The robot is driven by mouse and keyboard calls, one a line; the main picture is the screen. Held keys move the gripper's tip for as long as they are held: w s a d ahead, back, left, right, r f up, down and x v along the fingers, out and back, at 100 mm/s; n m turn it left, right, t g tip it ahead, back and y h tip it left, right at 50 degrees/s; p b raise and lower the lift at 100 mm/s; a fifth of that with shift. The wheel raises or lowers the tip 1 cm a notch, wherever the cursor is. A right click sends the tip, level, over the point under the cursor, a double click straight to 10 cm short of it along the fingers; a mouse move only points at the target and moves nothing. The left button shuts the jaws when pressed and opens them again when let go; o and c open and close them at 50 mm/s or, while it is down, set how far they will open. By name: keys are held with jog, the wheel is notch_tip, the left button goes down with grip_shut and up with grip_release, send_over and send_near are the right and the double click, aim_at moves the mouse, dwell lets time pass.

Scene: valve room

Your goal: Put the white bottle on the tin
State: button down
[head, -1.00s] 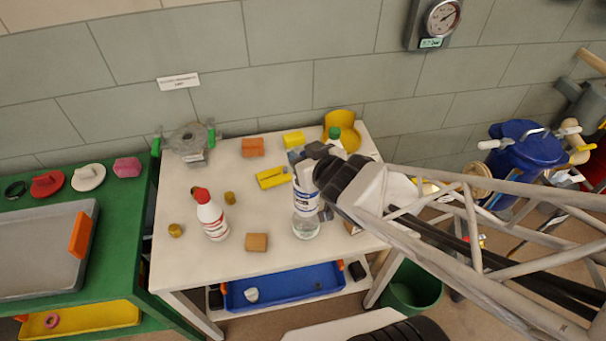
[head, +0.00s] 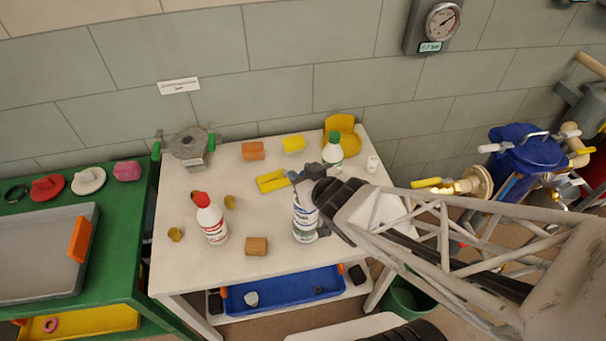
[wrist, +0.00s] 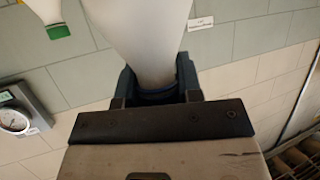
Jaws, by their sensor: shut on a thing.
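The white bottle (head: 304,216) has a blue label and hangs upright from my gripper (head: 307,182) over the front right of the white table. In the wrist view my gripper (wrist: 157,88) is shut around its narrow dark blue top, with the white body (wrist: 152,40) stretching away from the fingers. I cannot clearly make out the tin; the bottle covers the place below it, and whether its base touches anything I cannot tell.
A green-capped bottle (head: 333,150) stands behind my gripper, and a red-capped bottle (head: 211,222) to the left. A wooden block (head: 256,246), yellow piece (head: 271,182) and orange block (head: 253,150) lie around the white table (head: 180,270). A blue tray (head: 285,292) sits below.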

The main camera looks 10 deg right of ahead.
jog(key=shift+f, duration=0.3)
jog(key=c, duration=0.8)
grip_release()
jog(key=shift+r, duration=0.15)
jog(key=shift+v, duration=3.8)
jog(key=shift+s+d+r, duration=0.1)
jog(key=shift+s+r, duration=0.15)
jog(key=shift+s, duration=0.05)
jog(key=shift+v, duration=1.65)
jog(key=shift+s+d, duration=0.1)
jog(key=shift+s, duration=0.1)
